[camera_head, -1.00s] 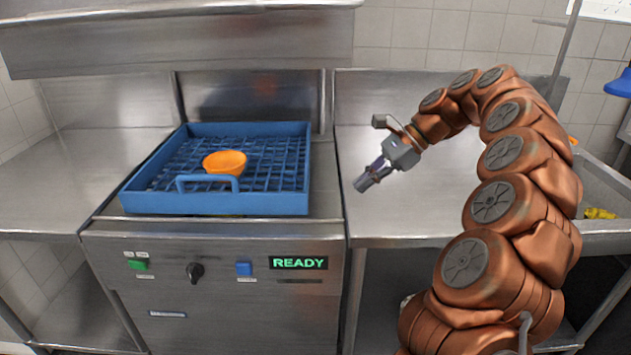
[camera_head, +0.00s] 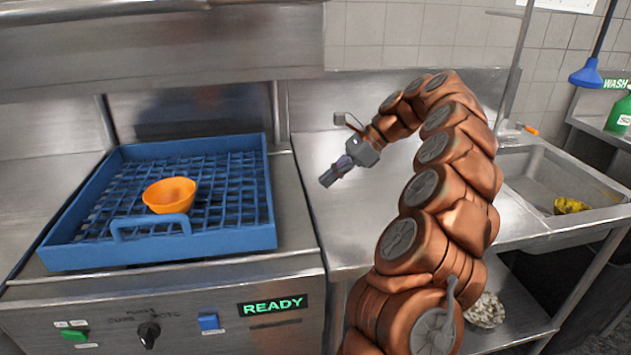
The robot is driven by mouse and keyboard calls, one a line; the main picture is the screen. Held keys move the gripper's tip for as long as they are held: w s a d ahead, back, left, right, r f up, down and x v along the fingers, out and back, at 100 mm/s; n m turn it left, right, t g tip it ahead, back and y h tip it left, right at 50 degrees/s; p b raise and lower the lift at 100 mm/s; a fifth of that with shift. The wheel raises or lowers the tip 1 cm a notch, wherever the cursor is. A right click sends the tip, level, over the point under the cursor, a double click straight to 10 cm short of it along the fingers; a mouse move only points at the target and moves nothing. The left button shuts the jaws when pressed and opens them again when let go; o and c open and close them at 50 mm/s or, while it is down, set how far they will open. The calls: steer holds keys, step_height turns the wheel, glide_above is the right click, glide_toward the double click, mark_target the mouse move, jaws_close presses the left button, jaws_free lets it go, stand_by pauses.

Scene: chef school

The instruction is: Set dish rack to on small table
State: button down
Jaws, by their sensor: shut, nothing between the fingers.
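The dish rack is a blue square tray with a grid floor and a front handle (camera_head: 255,238). It sits on top of the steel dishwasher under the raised hood. An orange bowl (camera_head: 169,194) rests in it behind the handle. My gripper (camera_head: 325,181) is shut and empty, to the right of the rack and apart from it, above the steel counter. I cannot tell which surface is the small table; a steel counter (camera_head: 308,160) stands directly right of the dishwasher.
The dishwasher front (camera_head: 225,285) shows a READY display, a knob and buttons. A sink (camera_head: 535,175) with a yellow cloth (camera_head: 570,205) is at the right. A blue plunger (camera_head: 588,73) and a green bottle (camera_head: 618,115) are farther right. The hood (camera_head: 150,55) overhangs the rack.

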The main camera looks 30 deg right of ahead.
steer(key=x, duration=0.8)
steer(key=shift+a+f+p, duration=0.1)
steer(key=shift+a+p, duration=0.2)
steer(key=shift+a, duration=0.05)
steer(key=a, duration=0.3)
steer(key=shift+w+f, duration=0.25)
steer(key=shift+w, duration=0.15)
steer(key=shift+w+a+p, duration=0.25)
steer(key=shift+a+p, duration=0.1)
steer(key=shift+a, duration=0.25)
